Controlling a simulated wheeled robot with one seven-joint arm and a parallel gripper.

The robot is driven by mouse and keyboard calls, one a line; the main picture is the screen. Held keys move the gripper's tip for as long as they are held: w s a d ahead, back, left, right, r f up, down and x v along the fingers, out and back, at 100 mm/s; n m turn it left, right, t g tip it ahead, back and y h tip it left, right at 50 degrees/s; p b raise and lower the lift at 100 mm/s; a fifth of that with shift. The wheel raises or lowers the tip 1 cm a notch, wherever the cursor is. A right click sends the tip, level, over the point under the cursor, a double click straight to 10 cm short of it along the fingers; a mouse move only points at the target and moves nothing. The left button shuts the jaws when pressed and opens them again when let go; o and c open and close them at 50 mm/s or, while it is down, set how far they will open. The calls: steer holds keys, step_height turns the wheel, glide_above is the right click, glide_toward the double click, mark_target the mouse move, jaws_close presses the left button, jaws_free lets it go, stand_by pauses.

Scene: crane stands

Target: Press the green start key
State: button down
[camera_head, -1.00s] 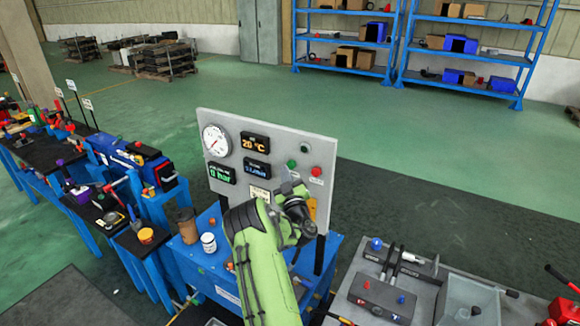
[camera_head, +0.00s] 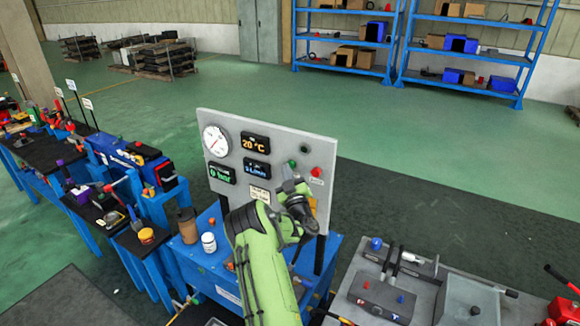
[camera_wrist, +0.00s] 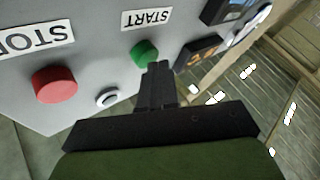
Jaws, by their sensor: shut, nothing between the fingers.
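The green start key (camera_wrist: 143,53) sits on the grey panel (camera_wrist: 95,60), beside an upside-down START label (camera_wrist: 147,19) in the wrist view. My gripper (camera_wrist: 158,68) is shut and empty, with its tips right at the key's lower right edge in that view. I cannot tell whether they touch it. In the head view my gripper (camera_head: 288,178) is in front of the upright panel (camera_head: 281,140), just below the green key (camera_head: 292,163).
A red STOP button (camera_wrist: 55,84) and a small white-ringed button (camera_wrist: 108,97) are close by on the panel. A pressure gauge (camera_head: 216,141) and several displays fill its left side. A white jar (camera_head: 209,242) and a brown cup (camera_head: 187,226) stand on the blue bench.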

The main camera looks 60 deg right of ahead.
steer(key=shift+d, duration=0.35)
stand_by(0.4)
steer(key=shift+a, duration=0.1)
steer(key=shift+a+b, duration=0.65)
steer(key=shift+a, duration=0.2)
steer(key=a+b, duration=0.4)
steer(key=a, duration=0.1)
steer(key=shift+s, duration=0.3)
steer(key=shift+r, duration=0.1)
stand_by(0.4)
